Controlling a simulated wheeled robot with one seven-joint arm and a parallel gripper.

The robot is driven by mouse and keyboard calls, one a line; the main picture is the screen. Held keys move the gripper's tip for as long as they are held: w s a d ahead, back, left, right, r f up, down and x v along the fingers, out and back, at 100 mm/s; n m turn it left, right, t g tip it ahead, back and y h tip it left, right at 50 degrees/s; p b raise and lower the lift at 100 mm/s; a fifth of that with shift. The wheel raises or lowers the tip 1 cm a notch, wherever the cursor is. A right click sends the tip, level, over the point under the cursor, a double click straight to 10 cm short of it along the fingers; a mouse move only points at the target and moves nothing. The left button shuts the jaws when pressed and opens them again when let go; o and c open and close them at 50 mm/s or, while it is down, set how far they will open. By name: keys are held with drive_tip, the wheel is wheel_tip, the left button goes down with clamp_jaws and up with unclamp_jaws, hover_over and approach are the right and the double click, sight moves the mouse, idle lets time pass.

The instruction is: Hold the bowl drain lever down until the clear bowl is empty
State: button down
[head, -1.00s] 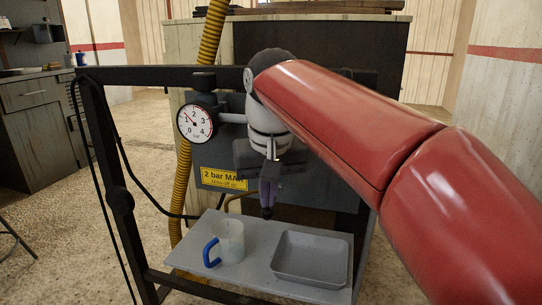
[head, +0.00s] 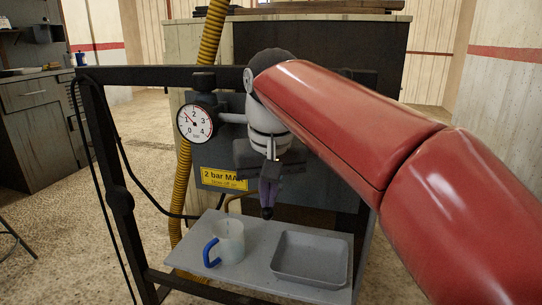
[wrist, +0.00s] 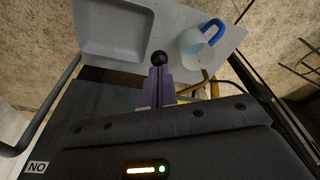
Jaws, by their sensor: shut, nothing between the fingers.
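My gripper (head: 268,196) hangs below the rail in front of the grey regulator panel, its purple fingers closed together and pointing down. In the wrist view the shut fingers (wrist: 155,84) end right at a round black knob (wrist: 159,58), seemingly the drain lever's end. In the head view the black knob (head: 267,213) shows just under the fingertips; I cannot tell whether they touch. The clear bowl is hidden behind my arm and wrist, so its level cannot be seen.
A pressure gauge (head: 195,123) is at the left of the unit, above a yellow "2 bar MAX" label (head: 223,179). Below, a grey shelf (head: 252,268) holds a clear mug with a blue handle (head: 229,240) and a shallow grey tray (head: 310,262). A yellow hose (head: 183,200) runs behind.

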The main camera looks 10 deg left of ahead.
drive_tip(key=shift+r, duration=0.1)
wheel_tip(320, 180, up, 7)
drive_tip(key=p, duration=0.6)
drive_tip(key=shift+p, duration=0.4)
